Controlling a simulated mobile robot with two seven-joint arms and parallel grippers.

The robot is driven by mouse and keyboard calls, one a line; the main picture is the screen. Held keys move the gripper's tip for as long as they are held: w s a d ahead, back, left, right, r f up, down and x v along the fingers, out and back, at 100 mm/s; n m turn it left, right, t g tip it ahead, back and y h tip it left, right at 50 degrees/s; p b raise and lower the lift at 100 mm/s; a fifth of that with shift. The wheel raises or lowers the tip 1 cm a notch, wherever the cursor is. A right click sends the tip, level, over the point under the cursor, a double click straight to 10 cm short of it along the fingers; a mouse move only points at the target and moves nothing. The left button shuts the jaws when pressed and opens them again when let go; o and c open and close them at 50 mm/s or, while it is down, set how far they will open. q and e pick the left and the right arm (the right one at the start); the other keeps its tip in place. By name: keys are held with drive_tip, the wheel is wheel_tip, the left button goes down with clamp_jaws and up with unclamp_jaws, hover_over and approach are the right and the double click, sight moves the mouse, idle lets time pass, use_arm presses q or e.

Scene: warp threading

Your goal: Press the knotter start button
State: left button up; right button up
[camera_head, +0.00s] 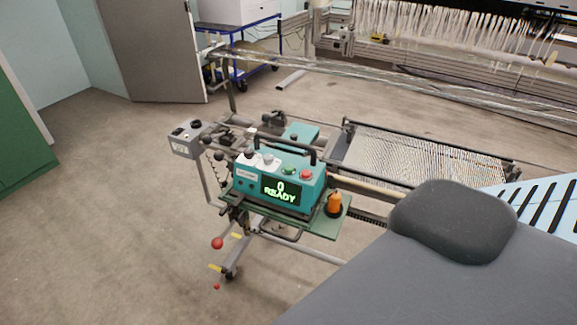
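The knotter (279,185) is a teal box with a black carry handle, sitting on a green shelf at the middle of the view. Its display shows "0 READY" in green. Nothing covers the green and red buttons. Which of them is the start button is not readable. Neither of my grippers shows in the head view.
A grey control box (186,138) is at the left. A warp frame with threads (420,155) lies behind right. Floor at left is clear.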

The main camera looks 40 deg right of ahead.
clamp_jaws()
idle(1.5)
